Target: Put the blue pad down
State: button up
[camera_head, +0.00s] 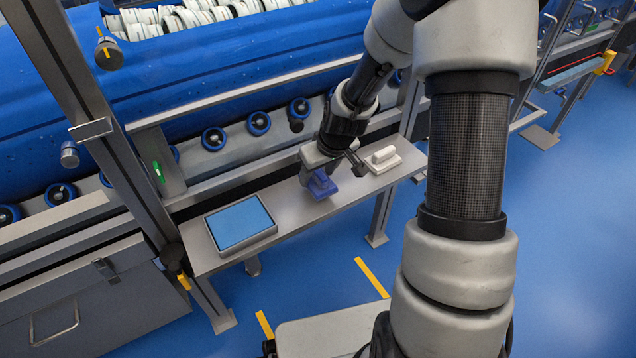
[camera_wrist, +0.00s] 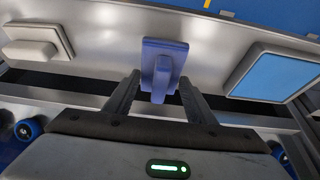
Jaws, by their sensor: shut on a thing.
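The blue pad (camera_head: 322,187) is a dark blue plate with a raised grip, held at the metal shelf (camera_head: 300,212). In the wrist view the blue pad (camera_wrist: 164,50) is between the two fingers of my gripper (camera_wrist: 160,80), which is shut on its grip. In the head view my gripper (camera_head: 333,168) points down over the shelf and partly hides the pad. I cannot tell whether the pad touches the shelf or hangs just above it.
A white pad (camera_head: 383,160) with a raised grip lies to the right on the shelf. A grey-rimmed tray (camera_head: 240,225) with a light blue face lies to the left. Bare shelf shows between tray and blue pad. A metal post (camera_head: 100,130) and blue tub (camera_head: 250,65) stand close by.

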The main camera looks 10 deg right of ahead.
aim_at(318, 181)
jog(key=shift+f, duration=1.45)
jog(key=shift+f+b, duration=0.15)
jog(key=shift+b, duration=0.25)
jog(key=o, duration=1.2)
jog(key=shift+r+p, duration=0.3)
jog(key=shift+r, duration=0.1)
jog(key=p+v, duration=0.3)
jog(key=v, duration=0.8)
jog(key=shift+s+r, duration=0.15)
jog(key=shift+r, duration=0.1)
